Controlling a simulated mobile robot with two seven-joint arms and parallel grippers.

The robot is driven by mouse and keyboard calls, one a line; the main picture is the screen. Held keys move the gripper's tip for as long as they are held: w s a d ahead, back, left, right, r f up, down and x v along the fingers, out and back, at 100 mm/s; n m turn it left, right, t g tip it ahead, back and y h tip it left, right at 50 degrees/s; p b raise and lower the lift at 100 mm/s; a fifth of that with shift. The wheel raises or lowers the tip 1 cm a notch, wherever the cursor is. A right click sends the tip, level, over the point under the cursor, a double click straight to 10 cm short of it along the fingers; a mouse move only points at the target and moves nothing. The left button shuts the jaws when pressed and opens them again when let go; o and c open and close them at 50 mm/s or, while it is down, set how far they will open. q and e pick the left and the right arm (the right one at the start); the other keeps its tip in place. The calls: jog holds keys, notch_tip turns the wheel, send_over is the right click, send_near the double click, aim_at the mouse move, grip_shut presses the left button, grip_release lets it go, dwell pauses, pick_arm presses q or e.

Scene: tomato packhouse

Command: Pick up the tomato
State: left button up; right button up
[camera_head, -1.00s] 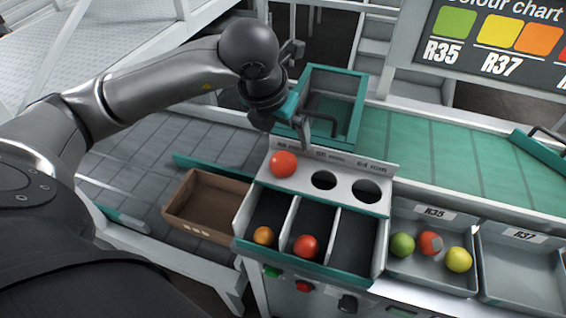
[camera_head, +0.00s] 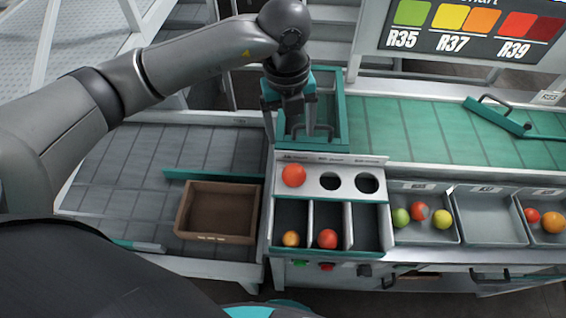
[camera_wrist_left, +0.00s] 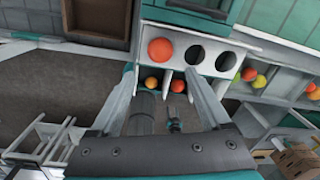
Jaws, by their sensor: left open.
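A red tomato (camera_head: 293,175) sits in the left hole of the pale sizing plate (camera_head: 329,164), beside two empty holes. It also shows in the wrist view (camera_wrist_left: 160,51). An orange tomato (camera_head: 291,239) lies in the left bin below, and a red one (camera_head: 327,239) in the middle bin. My left gripper (camera_head: 291,136) is open and empty, fingers pointing down, above and behind the plate's tomato in the head view. In the wrist view the spread fingers (camera_wrist_left: 160,76) frame the plate's tomato and bins, with nothing between them. My right gripper is not in view.
A brown box (camera_head: 219,238) stands left of the bins. A teal-rimmed hopper (camera_head: 341,105) is behind the plate. Grey trays hold several tomatoes at right; the R37 tray (camera_head: 489,222) is empty. A green belt (camera_head: 430,135) runs behind. The right bin (camera_head: 365,228) is empty.

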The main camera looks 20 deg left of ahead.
pick_arm(q)
send_near(294, 171)
jog(key=f, duration=0.3)
jog(key=w+f, duration=0.1)
jog(key=f, duration=0.1)
jog(key=shift+f+p, duration=0.2)
jog(key=shift+p, duration=0.1)
jog(key=f, duration=0.4)
jog(key=shift+s+d+f+p, duration=0.3)
jog(key=shift+s+f+p, duration=0.05)
jog(key=shift+s, duration=0.05)
jog(key=shift+f, duration=0.35)
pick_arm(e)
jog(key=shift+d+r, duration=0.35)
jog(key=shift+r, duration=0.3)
pick_arm(q)
jog(key=c, duration=0.5)
jog(key=shift+c, duration=0.2)
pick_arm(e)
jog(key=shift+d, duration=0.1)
pick_arm(q)
jog(key=shift+r, duration=0.1)
